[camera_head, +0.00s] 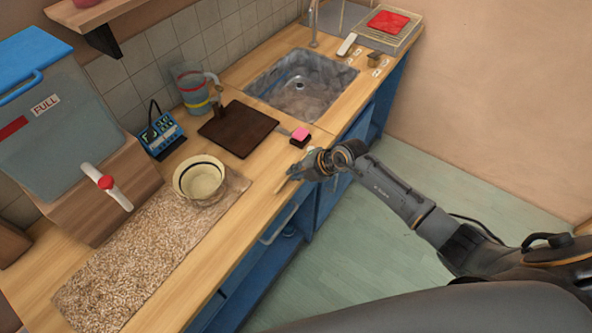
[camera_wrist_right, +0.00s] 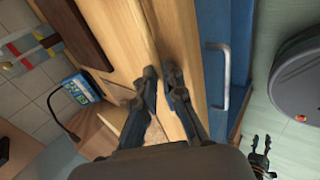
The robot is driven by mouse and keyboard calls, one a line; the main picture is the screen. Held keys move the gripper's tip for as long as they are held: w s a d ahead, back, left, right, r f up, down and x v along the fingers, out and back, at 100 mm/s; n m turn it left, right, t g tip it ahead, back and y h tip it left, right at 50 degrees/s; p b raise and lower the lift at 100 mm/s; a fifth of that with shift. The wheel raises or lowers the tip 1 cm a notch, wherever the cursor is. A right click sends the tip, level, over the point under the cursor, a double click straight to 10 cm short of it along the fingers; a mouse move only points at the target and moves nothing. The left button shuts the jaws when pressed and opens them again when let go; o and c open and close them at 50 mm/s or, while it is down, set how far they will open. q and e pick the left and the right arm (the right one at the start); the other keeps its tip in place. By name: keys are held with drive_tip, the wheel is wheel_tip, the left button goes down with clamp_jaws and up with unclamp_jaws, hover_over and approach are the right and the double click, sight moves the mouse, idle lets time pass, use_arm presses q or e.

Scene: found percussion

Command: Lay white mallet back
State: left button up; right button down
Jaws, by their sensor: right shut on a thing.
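My right gripper (camera_head: 297,171) is over the front edge of the counter in the head view. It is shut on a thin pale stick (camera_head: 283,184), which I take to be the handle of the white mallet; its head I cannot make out. In the right wrist view the fingers of the right gripper (camera_wrist_right: 158,100) are over the wooden counter edge. A small dark gripper (camera_wrist_right: 261,145), apparently my left, hangs low at the lower right of that view, too small to read. My left gripper is outside the head view.
A cream bowl (camera_head: 200,181) stands on a speckled mat (camera_head: 112,282). Behind are a dark board (camera_head: 237,129), a pink-topped block (camera_head: 300,134), a blue device (camera_head: 161,134) and a glass jug (camera_head: 193,87). The sink (camera_head: 300,88) lies farther back. Bare counter (camera_head: 262,193) runs along the front.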

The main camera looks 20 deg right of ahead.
drive_tip(key=shift+s+f, duration=0.15)
drive_tip(key=shift+f, duration=0.15)
idle(0.5)
drive_tip(key=c, duration=1.4)
unclamp_jaws()
drive_tip(key=shift+f, duration=0.1)
drive_tip(key=shift+o, duration=0.2)
drive_tip(key=v, duration=1.2)
drive_tip(key=shift+a, duration=0.1)
